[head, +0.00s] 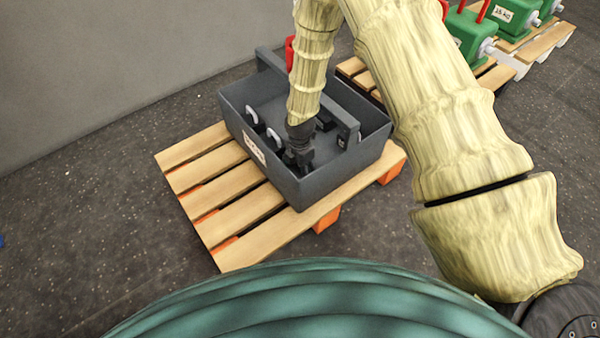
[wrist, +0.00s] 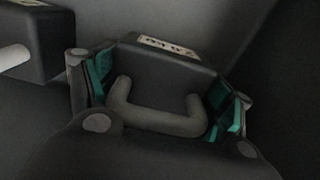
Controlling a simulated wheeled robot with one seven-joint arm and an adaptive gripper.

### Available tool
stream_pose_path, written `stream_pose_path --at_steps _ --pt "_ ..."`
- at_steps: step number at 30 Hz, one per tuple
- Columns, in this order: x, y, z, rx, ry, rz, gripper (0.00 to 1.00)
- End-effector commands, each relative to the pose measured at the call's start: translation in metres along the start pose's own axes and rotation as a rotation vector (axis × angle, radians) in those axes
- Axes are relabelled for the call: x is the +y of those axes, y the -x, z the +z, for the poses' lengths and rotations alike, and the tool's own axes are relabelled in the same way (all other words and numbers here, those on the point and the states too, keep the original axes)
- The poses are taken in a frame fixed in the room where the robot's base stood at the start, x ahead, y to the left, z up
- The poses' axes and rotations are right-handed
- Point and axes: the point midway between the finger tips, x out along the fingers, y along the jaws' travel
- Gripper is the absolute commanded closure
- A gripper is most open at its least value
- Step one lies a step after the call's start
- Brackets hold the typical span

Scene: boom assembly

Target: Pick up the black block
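A black block (wrist: 160,75) with a pale label on top and a grey curved handle (wrist: 160,122) fills the middle of the wrist view. My gripper (head: 300,160) reaches down inside a dark grey crate (head: 350,188) in the head view. In the wrist view, its two fingers with teal pads are spread wide, one on each side of the block and handle. No clear contact with the block shows. In the head view the gripper and arm hide most of this block.
The crate stands on a wooden pallet (head: 200,180). Inside it, other dark blocks with white round parts (head: 273,135) stand left of my gripper; one shows in the wrist view (wrist: 38,45). Crate walls surround the gripper. More pallets with green machines (head: 468,35) stand at upper right.

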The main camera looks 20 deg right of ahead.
Motion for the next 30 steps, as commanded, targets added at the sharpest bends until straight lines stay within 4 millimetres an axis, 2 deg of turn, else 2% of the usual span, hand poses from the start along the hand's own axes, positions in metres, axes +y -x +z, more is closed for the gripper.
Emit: stream_pose_path --at_steps 1,7,20,26,30 --pt "0.000 0.000 0.000 0.000 0.000 0.000 0.56" --pt "0.000 0.000 0.000 0.000 0.000 -0.001 0.91" --pt "0.002 0.012 0.001 -0.001 0.000 0.004 0.91" --pt "0.002 0.035 0.001 -0.001 0.000 0.004 0.91" --pt "0.003 0.060 0.001 -0.001 -0.001 0.005 0.91"
